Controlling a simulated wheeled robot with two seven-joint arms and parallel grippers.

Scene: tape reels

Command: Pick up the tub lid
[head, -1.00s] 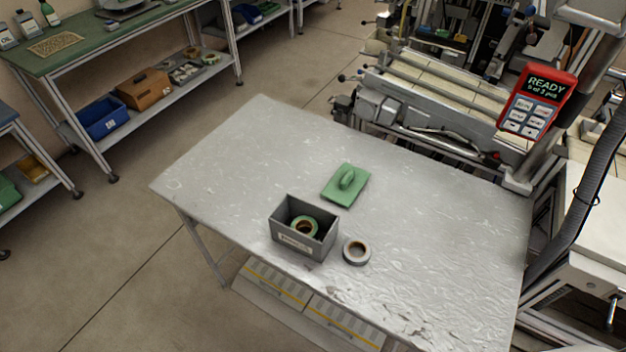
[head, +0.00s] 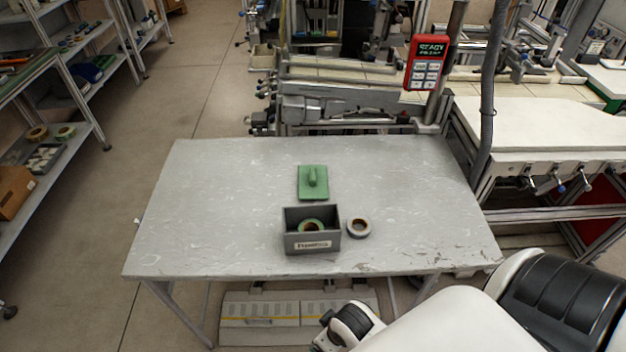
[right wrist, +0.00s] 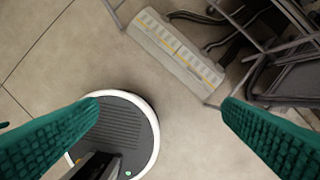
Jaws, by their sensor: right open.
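The green tub lid (head: 308,187) with its raised handle lies flat on the grey metal table, behind the tub. The grey tub (head: 312,243) stands open near the table's front edge, with a green tape reel (head: 322,226) inside. A grey tape reel (head: 358,227) lies on the table just right of the tub. My right gripper shows in the right wrist view (right wrist: 170,125), its green fingers wide apart and nothing between them, over the floor. The lid is out of that view. My left gripper is not in view.
The table (head: 210,210) is clear left and right of these things. A machine with rollers (head: 340,105) and a red control panel (head: 427,62) stand behind it. A shelf rack (head: 70,135) is at left. A pale case (right wrist: 175,50) lies below the table.

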